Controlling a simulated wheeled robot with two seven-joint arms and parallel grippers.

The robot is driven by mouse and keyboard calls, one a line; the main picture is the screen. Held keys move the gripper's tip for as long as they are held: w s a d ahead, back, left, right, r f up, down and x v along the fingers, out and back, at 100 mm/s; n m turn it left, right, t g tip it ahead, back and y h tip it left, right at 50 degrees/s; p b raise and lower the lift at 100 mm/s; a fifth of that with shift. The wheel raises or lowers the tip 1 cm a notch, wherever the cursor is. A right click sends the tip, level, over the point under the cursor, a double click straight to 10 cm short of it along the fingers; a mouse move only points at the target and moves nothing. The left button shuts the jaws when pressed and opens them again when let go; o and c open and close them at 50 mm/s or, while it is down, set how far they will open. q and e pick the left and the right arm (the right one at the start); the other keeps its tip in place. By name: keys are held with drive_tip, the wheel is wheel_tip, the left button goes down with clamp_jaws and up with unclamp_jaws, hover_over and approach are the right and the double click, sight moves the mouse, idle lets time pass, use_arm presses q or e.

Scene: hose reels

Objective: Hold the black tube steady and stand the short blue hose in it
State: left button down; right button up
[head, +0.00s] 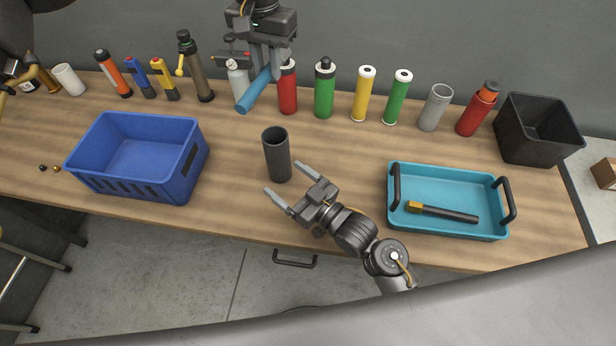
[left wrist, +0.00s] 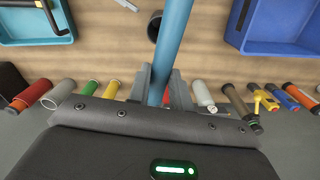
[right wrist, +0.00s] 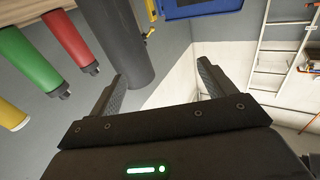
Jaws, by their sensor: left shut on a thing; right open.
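The black tube (head: 277,155) stands upright and open-topped near the middle of the table. It also shows in the right wrist view (right wrist: 122,40), and its mouth shows in the left wrist view (left wrist: 154,27). My left gripper (head: 264,66) is shut on the short blue hose (head: 254,91), behind and above the tube. The hose is tilted, its lower end leaning left in the head view; it also shows in the left wrist view (left wrist: 174,48). My right gripper (head: 284,181) is open and empty, its fingers pointing at the tube's lower part, apparently not closed around it.
A blue crate (head: 120,187) stands left, and a teal tray (head: 440,231) with a dark yellow-ended tool (head: 445,212) right. Several bottles and tubes, including a red one (head: 288,92) and a green one (head: 324,92), line the back edge. A black bin (head: 540,150) stands back right.

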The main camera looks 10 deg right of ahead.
sight(276, 151)
use_arm(q)
drive_tip(key=shift+a, duration=0.1)
use_arm(e)
drive_tip(key=w+d+f+h, duration=0.1)
drive_tip(key=d+h, duration=0.1)
drive_tip(key=d, duration=0.3)
drive_tip(key=shift+m+t, duration=0.4)
drive_tip(key=x, duration=1.2)
drive_tip(key=shift+a+f, duration=0.15)
drive_tip(key=shift+a, duration=0.05)
drive_tip(key=c, duration=1.2)
use_arm(q)
wheel_tip(276, 151, down, 13)
use_arm(e)
drive_tip(key=shift+o, duration=0.2)
use_arm(q)
drive_tip(key=c, duration=1.2)
unclamp_jaws()
